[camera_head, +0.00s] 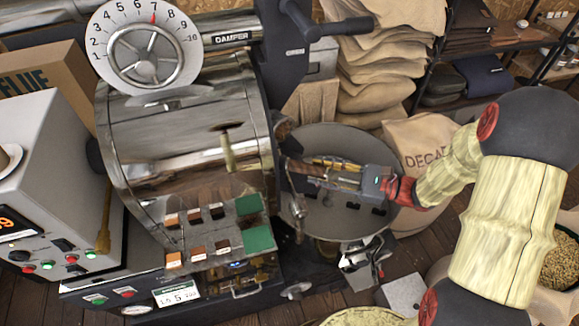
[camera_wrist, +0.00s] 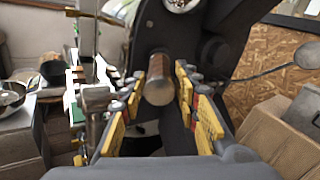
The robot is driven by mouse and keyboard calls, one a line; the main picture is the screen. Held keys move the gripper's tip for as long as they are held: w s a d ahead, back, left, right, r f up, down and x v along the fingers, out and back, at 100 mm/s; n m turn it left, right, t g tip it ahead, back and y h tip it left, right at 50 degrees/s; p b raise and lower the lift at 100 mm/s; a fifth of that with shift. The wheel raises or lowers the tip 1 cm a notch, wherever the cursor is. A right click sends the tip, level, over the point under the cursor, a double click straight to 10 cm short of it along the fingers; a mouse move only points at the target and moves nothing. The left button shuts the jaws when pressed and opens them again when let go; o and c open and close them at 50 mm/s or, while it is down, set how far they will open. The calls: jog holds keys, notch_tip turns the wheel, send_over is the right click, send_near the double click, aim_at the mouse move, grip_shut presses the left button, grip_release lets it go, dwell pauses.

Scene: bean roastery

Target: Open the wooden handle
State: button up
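The wooden handle (camera_wrist: 158,88), a short brown cylinder seen end-on, is in the middle of the wrist view, on a dark part of the roaster (camera_head: 185,125). My gripper (camera_wrist: 159,78) has its yellow-padded fingers on either side of the handle. The fingers are apart, and narrow gaps seem to show beside the handle, so I see no clear grip. In the head view my gripper (camera_head: 293,168) reaches left to the right side of the roaster's drum, above the round cooling tray (camera_head: 345,220). There the fingers largely hide the handle.
A control panel with green patches (camera_head: 258,239) juts out left of my gripper. A grey machine (camera_head: 40,190) stands at the left. Stacked sacks (camera_head: 375,70) and a DECAF sack (camera_head: 425,150) stand behind my arm. The cooling tray lies below the gripper.

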aim_at(294, 166)
jog(key=shift+b+x, duration=0.65)
jog(key=shift+x, duration=3.15)
jog(key=c, duration=0.3)
grip_shut()
jog(key=shift+d, duration=0.1)
